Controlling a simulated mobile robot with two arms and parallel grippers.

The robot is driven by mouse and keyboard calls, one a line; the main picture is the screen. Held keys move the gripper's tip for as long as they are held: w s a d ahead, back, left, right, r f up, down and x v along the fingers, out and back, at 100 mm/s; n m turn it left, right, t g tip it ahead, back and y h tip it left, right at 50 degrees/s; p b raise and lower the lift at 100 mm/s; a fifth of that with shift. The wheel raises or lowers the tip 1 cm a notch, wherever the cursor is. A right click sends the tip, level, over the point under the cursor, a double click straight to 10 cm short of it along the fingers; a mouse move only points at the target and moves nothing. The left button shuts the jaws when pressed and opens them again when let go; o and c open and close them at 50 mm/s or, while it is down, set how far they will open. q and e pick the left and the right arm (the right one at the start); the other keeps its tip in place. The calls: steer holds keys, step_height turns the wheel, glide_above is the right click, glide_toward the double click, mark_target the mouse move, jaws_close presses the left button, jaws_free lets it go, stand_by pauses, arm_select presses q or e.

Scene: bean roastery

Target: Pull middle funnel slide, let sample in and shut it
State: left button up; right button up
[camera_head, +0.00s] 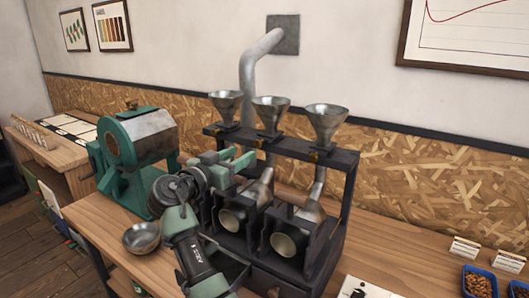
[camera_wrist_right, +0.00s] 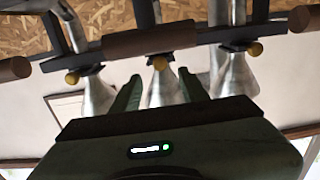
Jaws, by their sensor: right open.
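Three metal funnels stand in a row on a dark rack: the left funnel (camera_head: 225,107), the middle funnel (camera_head: 271,114) and the right funnel (camera_head: 325,124). Each has a slide with a brass knob below it. The middle knob (camera_wrist_right: 159,63) shows in the wrist view, just beyond and between my fingertips, apparently not gripped. The left knob (camera_wrist_right: 254,48) and right knob (camera_wrist_right: 72,77) sit to either side there. My right gripper (camera_head: 238,158) is open in front of the rack, and its fingers also show in the wrist view (camera_wrist_right: 160,74). My left gripper is out of view.
Small roaster drums (camera_head: 283,245) sit under the rack (camera_head: 347,170). A green roaster (camera_head: 150,135) and a metal bowl (camera_head: 141,237) are at left. Blue trays of beans (camera_head: 480,281) stand at right. Bench top right of the rack (camera_head: 400,243) is mostly clear.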

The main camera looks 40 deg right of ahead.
mark_target(257, 144)
steer(key=d, duration=0.1)
steer(key=w+d+p, duration=0.1)
steer(key=d+r+p, duration=0.1)
steer(key=shift+w+d, duration=0.25)
steer(key=shift+d, duration=0.15)
steer(key=x, duration=0.2)
steer(key=f+p+x, duration=0.1)
steer(key=shift+w+d, duration=0.2)
steer(key=shift+d, duration=0.2)
steer(key=shift+r, duration=0.1)
jaws_close()
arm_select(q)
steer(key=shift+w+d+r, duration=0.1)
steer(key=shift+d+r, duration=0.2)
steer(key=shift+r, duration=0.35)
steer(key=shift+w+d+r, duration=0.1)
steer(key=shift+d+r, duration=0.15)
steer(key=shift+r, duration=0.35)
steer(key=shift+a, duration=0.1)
